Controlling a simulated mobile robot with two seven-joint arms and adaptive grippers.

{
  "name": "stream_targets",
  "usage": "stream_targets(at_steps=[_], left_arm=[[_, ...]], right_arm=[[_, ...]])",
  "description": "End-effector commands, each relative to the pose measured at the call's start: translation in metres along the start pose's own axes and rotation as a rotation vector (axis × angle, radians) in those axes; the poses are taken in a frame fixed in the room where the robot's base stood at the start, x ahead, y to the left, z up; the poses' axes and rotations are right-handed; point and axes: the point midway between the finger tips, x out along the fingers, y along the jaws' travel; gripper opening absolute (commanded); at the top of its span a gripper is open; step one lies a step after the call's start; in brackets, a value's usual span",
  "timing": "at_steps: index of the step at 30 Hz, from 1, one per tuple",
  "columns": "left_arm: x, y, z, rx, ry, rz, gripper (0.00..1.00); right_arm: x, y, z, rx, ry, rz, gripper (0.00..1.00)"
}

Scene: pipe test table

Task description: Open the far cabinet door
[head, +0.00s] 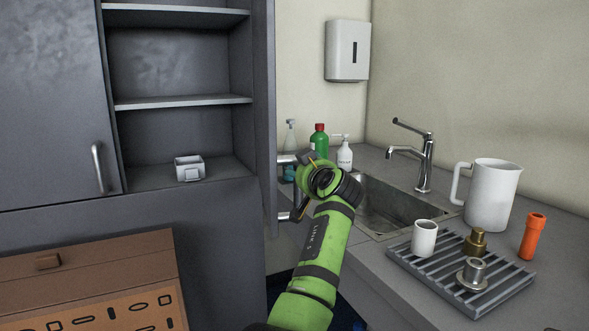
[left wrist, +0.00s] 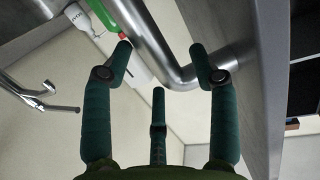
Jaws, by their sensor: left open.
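The cabinet's right-hand door (head: 264,90) stands swung open and shows nearly edge-on in the head view. Its silver handle (head: 287,159) is on the side facing the sink. My left gripper (head: 298,190) is at this handle, partly hidden by my green wrist. In the left wrist view the handle (left wrist: 183,80) passes between the spread fingers of my left gripper (left wrist: 160,55), with the grey door panel (left wrist: 262,85) to the right. The fingers are open; whether they touch the bar I cannot tell. My right gripper is not in view.
The left cabinet door (head: 50,100) is shut. A small grey box (head: 189,168) sits on the open cabinet's lowest shelf. A drying rack (head: 440,285) and pitcher (head: 492,195) stand further right.

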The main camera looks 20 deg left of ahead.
Motion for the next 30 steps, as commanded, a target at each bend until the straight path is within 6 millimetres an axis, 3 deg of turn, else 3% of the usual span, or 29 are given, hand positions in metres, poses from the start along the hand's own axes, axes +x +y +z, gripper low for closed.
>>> stream_targets(at_steps=[13,30], left_arm=[[-0.021,0.023,0.002,0.000,-0.002,0.002,0.60],[-0.024,0.026,0.004,0.000,-0.005,0.001,0.60]], right_arm=[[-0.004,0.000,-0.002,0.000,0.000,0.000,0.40],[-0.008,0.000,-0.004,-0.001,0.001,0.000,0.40]])
